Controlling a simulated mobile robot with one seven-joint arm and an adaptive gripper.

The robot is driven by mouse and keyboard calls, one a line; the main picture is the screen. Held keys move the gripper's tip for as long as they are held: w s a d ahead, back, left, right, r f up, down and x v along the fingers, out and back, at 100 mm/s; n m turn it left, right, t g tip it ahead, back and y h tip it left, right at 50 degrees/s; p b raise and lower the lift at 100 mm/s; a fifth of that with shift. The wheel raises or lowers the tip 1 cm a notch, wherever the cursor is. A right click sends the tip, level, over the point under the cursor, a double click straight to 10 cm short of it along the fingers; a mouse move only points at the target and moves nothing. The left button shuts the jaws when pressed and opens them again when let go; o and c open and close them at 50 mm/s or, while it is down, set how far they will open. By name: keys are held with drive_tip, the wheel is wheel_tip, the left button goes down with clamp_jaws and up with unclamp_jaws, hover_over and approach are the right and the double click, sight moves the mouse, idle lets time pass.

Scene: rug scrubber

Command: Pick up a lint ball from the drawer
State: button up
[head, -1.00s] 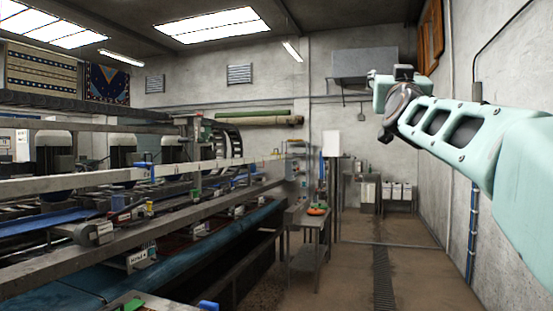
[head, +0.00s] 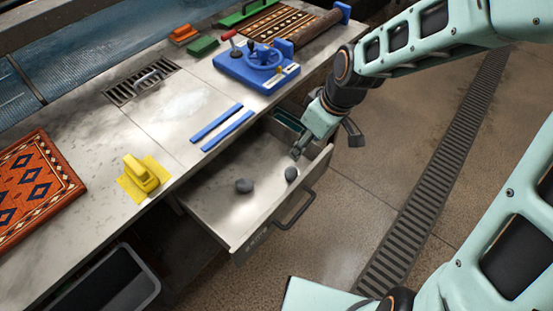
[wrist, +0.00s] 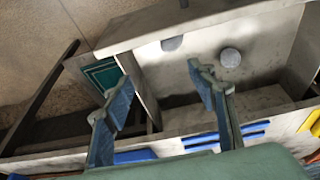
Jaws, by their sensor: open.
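Two dark grey, roundish lint balls lie apart on the floor of an open metal drawer (head: 222,202). In the head view one lint ball (head: 244,186) is near the drawer's middle and the other lint ball (head: 291,174) is closer to its handle side. The wrist view shows both, one lint ball (wrist: 172,43) by the front wall and the other lint ball (wrist: 230,57) to its right. My gripper (head: 297,152) is over the drawer's right end in the head view. In the wrist view its fingers (wrist: 158,86) are spread and empty, with the drawer divider between them.
A green-lined compartment (wrist: 102,74) sits beside the divider. Above the drawer, the bench top holds two blue strips (head: 222,128), a yellow block (head: 140,175), a blue device with a wheel (head: 258,65) and a patterned rug (head: 36,188). A black bin (head: 112,285) stands lower left.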

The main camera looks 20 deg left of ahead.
sight(292, 171)
drive_tip(key=shift+g, duration=0.3)
drive_tip(key=f, duration=0.1)
drive_tip(key=s+f+b, duration=0.1)
drive_tip(key=f, duration=0.1)
drive_tip(key=a+f, duration=0.1)
drive_tip(key=f, duration=0.1)
drive_tip(key=shift+s+f+b, duration=0.1)
drive_tip(key=shift+s+b, duration=0.15)
drive_tip(key=shift+b, duration=0.1)
drive_tip(key=shift+w+a+f, duration=0.1)
drive_tip(key=shift+a+f, duration=0.15)
drive_tip(key=shift+f, duration=0.35)
drive_tip(key=b+x, duration=0.1)
drive_tip(key=x, duration=0.3)
drive_tip(key=shift+s+f+b, duration=0.2)
drive_tip(key=shift+s+b, duration=0.05)
drive_tip(key=shift+b, duration=0.15)
drive_tip(key=shift+w+a+f, duration=0.1)
drive_tip(key=shift+a+f, duration=0.05)
drive_tip(key=shift+f, duration=0.25)
drive_tip(key=c, duration=0.9)
